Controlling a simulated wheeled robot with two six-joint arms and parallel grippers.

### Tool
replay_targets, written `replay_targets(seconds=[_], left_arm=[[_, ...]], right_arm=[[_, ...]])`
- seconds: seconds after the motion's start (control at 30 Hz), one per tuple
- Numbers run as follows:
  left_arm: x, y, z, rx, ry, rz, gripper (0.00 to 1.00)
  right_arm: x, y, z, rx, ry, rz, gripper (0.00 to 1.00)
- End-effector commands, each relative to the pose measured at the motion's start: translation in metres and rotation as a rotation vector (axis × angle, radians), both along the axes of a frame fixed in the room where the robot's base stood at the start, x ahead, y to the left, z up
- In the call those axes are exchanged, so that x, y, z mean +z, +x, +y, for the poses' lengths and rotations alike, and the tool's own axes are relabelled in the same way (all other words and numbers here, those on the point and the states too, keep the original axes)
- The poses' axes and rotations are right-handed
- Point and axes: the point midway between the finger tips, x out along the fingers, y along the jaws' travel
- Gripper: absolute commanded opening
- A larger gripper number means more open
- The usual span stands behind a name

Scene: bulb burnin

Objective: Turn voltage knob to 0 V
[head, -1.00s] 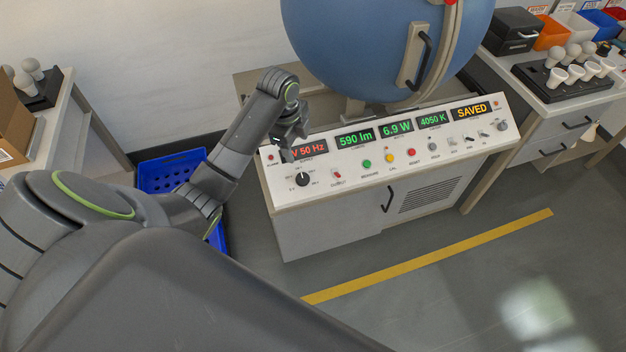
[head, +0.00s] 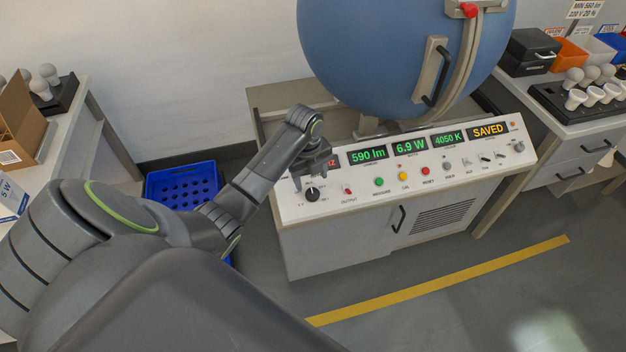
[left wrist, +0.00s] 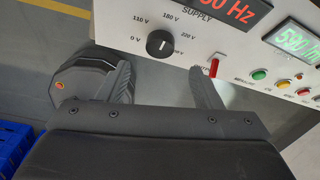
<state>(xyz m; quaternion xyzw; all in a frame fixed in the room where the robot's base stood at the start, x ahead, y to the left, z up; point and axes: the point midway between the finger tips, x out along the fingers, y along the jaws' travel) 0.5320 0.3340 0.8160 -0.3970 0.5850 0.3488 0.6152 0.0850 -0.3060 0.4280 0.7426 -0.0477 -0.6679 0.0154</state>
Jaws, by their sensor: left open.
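The black voltage knob (head: 312,194) sits at the left end of the sloped white control panel (head: 380,190). In the left wrist view the knob (left wrist: 160,44) has a white pointer line and printed marks from 0 V through 110, 180 and 220 V around it. My left gripper (head: 311,179) is just above the knob in the head view. In the left wrist view its two fingers (left wrist: 160,86) are apart, with the knob beyond the gap and nothing between them. My right gripper is out of view.
A red output switch (left wrist: 215,66) stands right of the knob, close to one finger. Coloured buttons (head: 379,182) and lit displays (head: 367,156) continue rightward. A blue sphere (head: 390,50) rises behind the panel. A blue crate (head: 182,186) stands on the floor to the left.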

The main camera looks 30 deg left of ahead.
Motion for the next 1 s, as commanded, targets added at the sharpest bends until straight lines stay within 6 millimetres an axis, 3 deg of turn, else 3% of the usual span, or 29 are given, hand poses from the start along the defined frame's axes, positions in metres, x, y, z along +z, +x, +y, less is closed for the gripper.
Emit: replay_targets(seconds=[0.1, 0.3, 0.5, 0.8, 1.0], left_arm=[[-0.027, 0.001, -0.001, 0.002, -0.001, 0.005, 0.59], [-0.058, 0.003, -0.002, 0.001, 0.000, 0.002, 0.59], [-0.072, 0.005, -0.003, 0.000, 0.000, 0.000, 0.59], [-0.073, 0.005, -0.003, 0.000, 0.000, 0.000, 0.59], [-0.073, 0.005, -0.003, 0.000, 0.000, 0.000, 0.34]], right_arm=[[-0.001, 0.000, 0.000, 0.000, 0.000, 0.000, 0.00], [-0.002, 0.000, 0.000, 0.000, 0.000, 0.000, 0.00], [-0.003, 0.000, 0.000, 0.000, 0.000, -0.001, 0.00], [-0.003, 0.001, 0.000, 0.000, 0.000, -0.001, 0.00], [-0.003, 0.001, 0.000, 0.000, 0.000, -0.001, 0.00]])
